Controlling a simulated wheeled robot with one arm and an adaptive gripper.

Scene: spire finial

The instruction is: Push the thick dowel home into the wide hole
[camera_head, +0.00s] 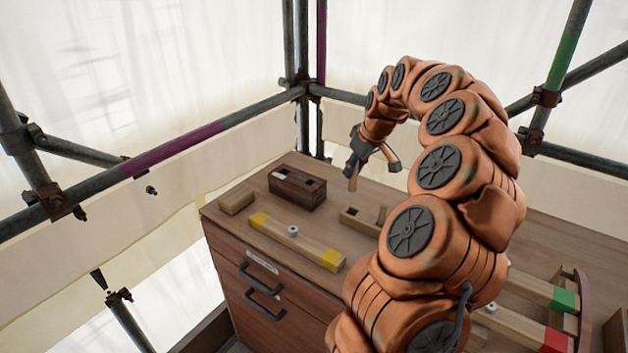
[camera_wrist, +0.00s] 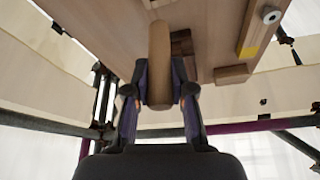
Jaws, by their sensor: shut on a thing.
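My gripper (camera_head: 368,158) hangs above the table top at the end of my curved arm. In the wrist view my gripper (camera_wrist: 160,84) is shut on a thick, round-ended wooden dowel, with a dark finger on each side. The dowel (camera_wrist: 159,50) is light brown and also shows in the head view (camera_head: 352,180), pointing down and clear of the table. It hangs between a dark wooden box (camera_head: 297,188) and a low light wooden piece (camera_head: 360,222) with raised parts. I cannot make out the wide hole with certainty.
A long bar (camera_head: 290,241) with yellow ends and a metal knob lies near the front edge of the wooden cabinet top. A small block (camera_head: 236,202) lies at the left corner. Bars with green (camera_head: 563,299) and red ends lie right. Scaffold poles stand behind.

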